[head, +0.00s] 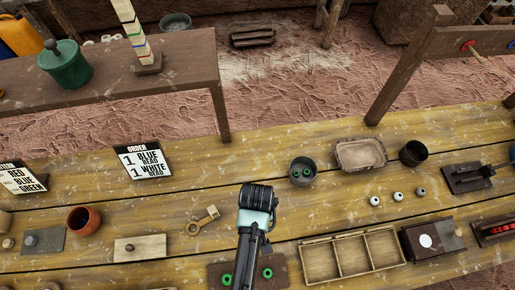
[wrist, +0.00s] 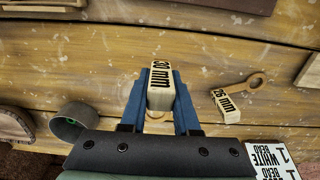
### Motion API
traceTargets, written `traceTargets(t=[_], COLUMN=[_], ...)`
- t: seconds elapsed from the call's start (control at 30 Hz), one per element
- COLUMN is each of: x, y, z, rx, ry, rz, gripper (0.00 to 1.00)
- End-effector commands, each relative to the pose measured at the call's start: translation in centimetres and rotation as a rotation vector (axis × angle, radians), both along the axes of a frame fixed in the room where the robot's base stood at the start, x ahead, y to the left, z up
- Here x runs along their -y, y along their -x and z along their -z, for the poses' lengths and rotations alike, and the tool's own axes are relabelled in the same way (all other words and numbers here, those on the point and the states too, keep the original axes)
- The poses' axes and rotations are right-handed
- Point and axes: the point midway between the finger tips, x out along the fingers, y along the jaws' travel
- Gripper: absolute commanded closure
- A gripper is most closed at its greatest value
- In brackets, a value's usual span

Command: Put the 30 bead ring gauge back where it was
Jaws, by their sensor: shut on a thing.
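The 30 gauge (wrist: 160,88) is a pale block marked "30 mm" in the wrist view. My gripper (wrist: 160,80) is shut on this block, with a blue finger on each side. A tan part, perhaps its ring, shows below the block; the rest is hidden. In the head view my gripper (head: 256,205) is over the middle of the plank table, and the held gauge is hidden there. A second ring gauge, marked "26 mm" (wrist: 227,106), lies flat on the table to the right in the wrist view. In the head view this 26 gauge (head: 203,220) lies left of my gripper.
A dark cup (head: 303,171) with green beads stands beyond my gripper. An order card (head: 143,160) stands at left. A divided wooden tray (head: 352,254) is at front right, and a dark board with green rings (head: 226,266) is in front. Bare planks lie around the 26 gauge.

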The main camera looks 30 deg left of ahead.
Motion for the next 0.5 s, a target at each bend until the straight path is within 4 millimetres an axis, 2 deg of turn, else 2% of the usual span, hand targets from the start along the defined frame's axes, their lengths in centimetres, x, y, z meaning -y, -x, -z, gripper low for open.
traceTargets(t=[0.17, 0.33, 0.5], x=[0.0, 0.0, 0.0], y=[-0.1, -0.1, -0.1], z=[1.5, 3.9, 4.9], rx=[0.000, -0.001, 0.002], ry=[0.000, 0.001, -0.001], rz=[0.000, 0.000, 0.001], gripper=[1.00, 1.00, 1.00])
